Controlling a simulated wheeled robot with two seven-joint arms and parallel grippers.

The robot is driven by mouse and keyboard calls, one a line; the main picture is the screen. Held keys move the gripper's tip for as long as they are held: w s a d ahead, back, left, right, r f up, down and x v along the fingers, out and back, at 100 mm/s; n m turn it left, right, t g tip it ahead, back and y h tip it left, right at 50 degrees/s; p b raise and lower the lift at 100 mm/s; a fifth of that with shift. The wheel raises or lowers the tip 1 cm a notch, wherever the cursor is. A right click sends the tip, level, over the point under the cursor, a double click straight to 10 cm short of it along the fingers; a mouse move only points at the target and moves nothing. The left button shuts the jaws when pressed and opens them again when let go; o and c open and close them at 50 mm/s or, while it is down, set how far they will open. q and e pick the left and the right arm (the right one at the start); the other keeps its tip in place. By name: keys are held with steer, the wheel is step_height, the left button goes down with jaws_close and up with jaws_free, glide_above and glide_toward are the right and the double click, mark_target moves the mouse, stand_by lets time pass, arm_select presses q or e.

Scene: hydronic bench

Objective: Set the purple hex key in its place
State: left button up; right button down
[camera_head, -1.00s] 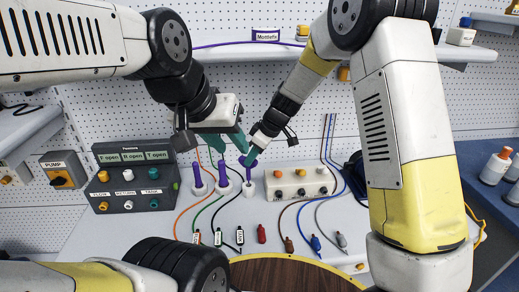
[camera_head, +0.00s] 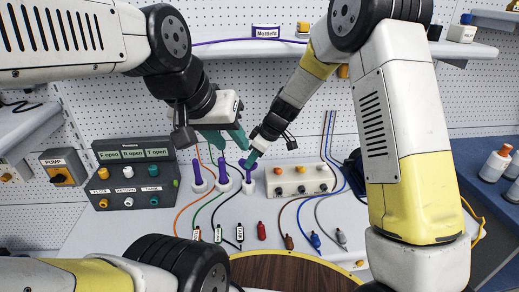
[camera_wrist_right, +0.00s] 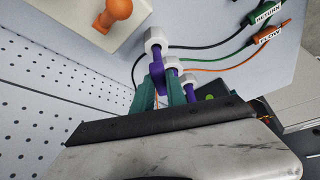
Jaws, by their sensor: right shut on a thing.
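My right gripper (camera_head: 250,158) is shut on a purple piece (camera_wrist_right: 158,76), which I take to be the hex key. It stands over the rightmost white socket (camera_head: 248,184). The right wrist view shows the teal fingers around the purple piece and its end at the white hex fitting (camera_wrist_right: 154,37). The fingers partly hide it, so I cannot tell how deep it sits. Two other purple upright rods, left (camera_head: 198,174) and middle (camera_head: 222,170), stand in similar white sockets. My left gripper (camera_head: 225,138) is open, close to the left of and above the right gripper.
A control panel (camera_head: 135,178) stands left of the sockets, a white box with knobs (camera_head: 299,179) to their right. Cables and several coloured plugs lie in front. A shelf (camera_head: 220,50) with a "Mottlefin" label (camera_head: 266,32) runs along the pegboard behind.

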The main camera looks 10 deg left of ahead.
mark_target(248, 173)
steer(key=shift+f, duration=1.35)
steer(key=c, duration=1.3)
jaws_free()
steer(key=shift+o, duration=0.2)
